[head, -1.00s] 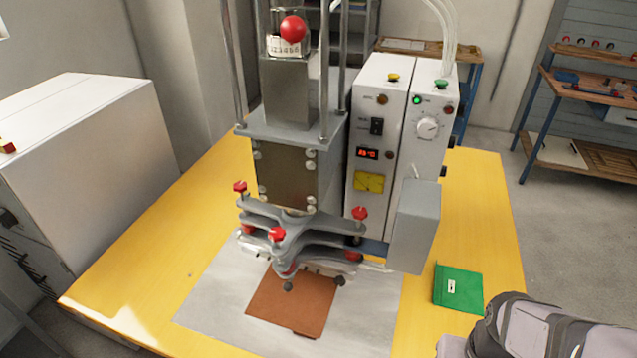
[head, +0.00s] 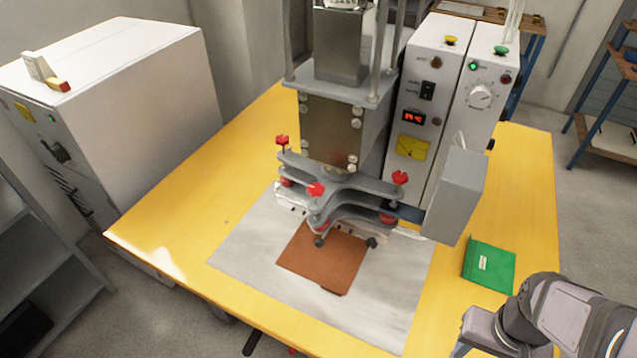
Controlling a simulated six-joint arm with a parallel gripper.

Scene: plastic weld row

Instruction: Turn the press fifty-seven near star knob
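The press (head: 340,125) stands on the yellow table, with a grey plate bearing red star knobs at its lower end. The near star knob (head: 316,189) sits at the front of that plate. Another red knob (head: 282,140) is at the left and another (head: 400,178) at the right. Smaller red parts show under the plate. No number fifty-seven is readable. A brown sheet (head: 322,258) lies below on a pale mat (head: 240,252). My arm shows at the lower right, well apart from the knobs; its gripper fingers cannot be made out.
A white control box (head: 440,100) with a lit red display stands right of the press, and a grey box (head: 456,195) juts out in front of it. A green pad (head: 489,266) lies near my arm. The table's left front (head: 165,235) is clear. A white cabinet (head: 120,100) stands left.

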